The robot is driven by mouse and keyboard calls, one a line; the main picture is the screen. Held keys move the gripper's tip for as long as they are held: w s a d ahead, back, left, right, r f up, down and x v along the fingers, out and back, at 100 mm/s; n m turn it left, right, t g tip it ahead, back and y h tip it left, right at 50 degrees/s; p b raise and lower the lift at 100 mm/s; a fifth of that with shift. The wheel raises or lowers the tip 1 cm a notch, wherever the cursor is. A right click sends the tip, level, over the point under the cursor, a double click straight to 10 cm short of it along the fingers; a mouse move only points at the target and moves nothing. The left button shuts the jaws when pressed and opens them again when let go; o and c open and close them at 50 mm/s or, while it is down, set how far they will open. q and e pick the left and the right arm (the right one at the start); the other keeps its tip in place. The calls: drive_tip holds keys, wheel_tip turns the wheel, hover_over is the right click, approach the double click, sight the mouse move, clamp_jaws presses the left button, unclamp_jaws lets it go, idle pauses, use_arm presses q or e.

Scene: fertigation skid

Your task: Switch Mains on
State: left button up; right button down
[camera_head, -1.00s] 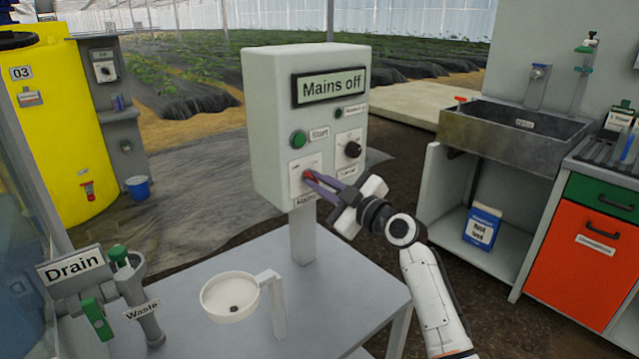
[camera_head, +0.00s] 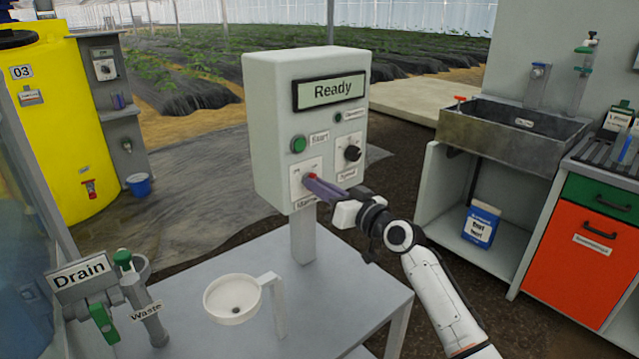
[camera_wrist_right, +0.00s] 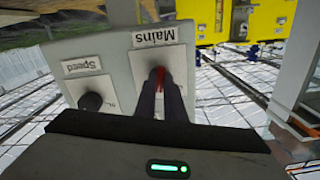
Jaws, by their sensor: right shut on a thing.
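The grey control box (camera_head: 270,130) stands on a post on the table, and its display (camera_head: 331,90) reads "Ready". The red Mains switch (camera_head: 312,176) is on a white plate at the lower left of the box's front. My right gripper (camera_head: 316,182) is shut on the red Mains switch, its fingers reaching it from the lower right. In the right wrist view the red switch (camera_wrist_right: 161,78) shows between the two dark fingers, below the upside-down "Mains" label (camera_wrist_right: 157,38). The fingers partly hide the switch. My left gripper is not in view.
A green Start button (camera_head: 298,145) and a black Speed knob (camera_head: 352,153) sit close to the switch. A white cup-like holder (camera_head: 215,305) stands on the table (camera_head: 345,310). Drain and Waste valves (camera_head: 103,318) are at the lower left, and a sink (camera_head: 480,135) is at the right.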

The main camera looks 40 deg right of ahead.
drive_tip(key=m+p, duration=0.1)
drive_tip(key=m, duration=0.4)
drive_tip(key=shift+f+m+p, duration=0.1)
drive_tip(key=shift+m+p, duration=0.3)
idle(0.4)
drive_tip(key=c, duration=1.8)
unclamp_jaws()
drive_tip(key=shift+c, duration=0.2)
drive_tip(key=s, duration=1)
drive_tip(key=shift+s+d, duration=0.2)
drive_tip(key=shift+d, duration=0.2)
